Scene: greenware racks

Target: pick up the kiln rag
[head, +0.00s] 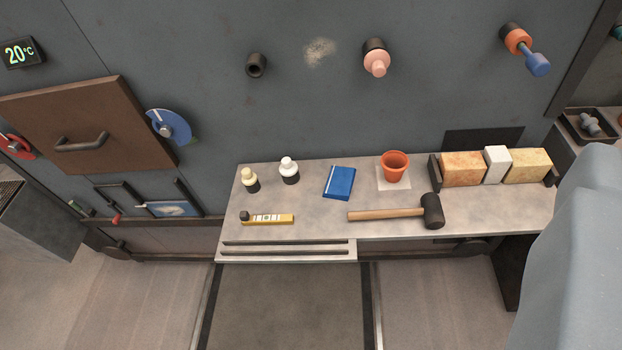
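No thing in view is plainly a rag. A small flat blue item (340,183) with a pale stripe along its left side lies on the grey bench (310,205), left of a terracotta pot. A large pale blue-grey draped cover (575,270) fills the right edge in the foreground, cut off by the frame. My gripper is not in view.
Bricks (462,169) sit at the bench's right end. Pegs (376,62) stick out of the wall above. Floor (290,305) before the bench looks clear.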

